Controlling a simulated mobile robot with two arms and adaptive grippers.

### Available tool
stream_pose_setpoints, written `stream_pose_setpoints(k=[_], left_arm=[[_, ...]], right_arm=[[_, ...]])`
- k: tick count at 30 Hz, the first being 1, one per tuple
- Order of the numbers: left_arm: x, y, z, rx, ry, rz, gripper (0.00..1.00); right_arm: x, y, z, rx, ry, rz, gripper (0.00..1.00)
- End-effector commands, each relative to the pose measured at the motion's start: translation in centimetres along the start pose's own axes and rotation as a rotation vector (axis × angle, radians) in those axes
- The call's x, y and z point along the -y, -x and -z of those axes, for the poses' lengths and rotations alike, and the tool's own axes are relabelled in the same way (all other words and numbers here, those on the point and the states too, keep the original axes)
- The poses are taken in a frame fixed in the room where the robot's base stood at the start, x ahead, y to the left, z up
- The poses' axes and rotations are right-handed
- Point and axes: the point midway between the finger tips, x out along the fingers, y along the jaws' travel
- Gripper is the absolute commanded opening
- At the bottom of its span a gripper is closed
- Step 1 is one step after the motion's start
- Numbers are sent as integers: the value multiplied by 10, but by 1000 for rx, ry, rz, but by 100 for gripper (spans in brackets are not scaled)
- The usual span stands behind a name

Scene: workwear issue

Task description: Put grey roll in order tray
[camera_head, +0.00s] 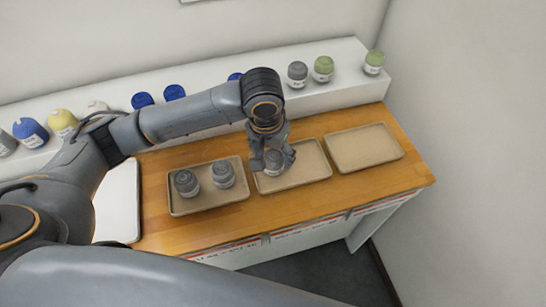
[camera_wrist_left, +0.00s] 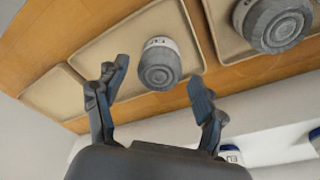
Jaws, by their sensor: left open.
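A grey roll with a white label band (camera_head: 273,169) is in the middle beige tray (camera_head: 318,172), below my left gripper (camera_head: 274,158). In the left wrist view the same grey roll (camera_wrist_left: 160,66) shows between the spread fingers of my left gripper (camera_wrist_left: 158,74), with a gap on both sides. The left gripper is open and points down over it. Two more grey rolls (camera_head: 186,183) (camera_head: 223,174) stand in the left tray (camera_head: 205,207). The right tray (camera_head: 363,147) is empty. Which tray is the order tray cannot be told. My right gripper is out of view.
A white raised shelf (camera_head: 335,92) runs along the back of the wooden counter (camera_head: 410,180). It holds blue rolls (camera_head: 174,92), a yellow roll (camera_head: 63,121), a grey roll (camera_head: 297,73) and green rolls (camera_head: 323,68). A white panel (camera_head: 118,200) lies left of the trays.

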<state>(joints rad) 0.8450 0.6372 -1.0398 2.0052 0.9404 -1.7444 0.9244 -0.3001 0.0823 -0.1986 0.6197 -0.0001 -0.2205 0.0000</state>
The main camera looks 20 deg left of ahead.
Motion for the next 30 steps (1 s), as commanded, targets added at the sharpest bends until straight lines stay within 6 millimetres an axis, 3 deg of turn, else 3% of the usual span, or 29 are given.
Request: stream_pose_setpoints(k=[6,12,18,30], left_arm=[[0,49,1,-6,-2,-1,70],[-1,80,1,-4,-1,-1,70],[0,90,0,0,-1,0,70],[0,90,0,-1,0,0,70]], right_arm=[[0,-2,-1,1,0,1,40],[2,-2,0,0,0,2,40],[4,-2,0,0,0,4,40],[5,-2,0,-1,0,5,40]])
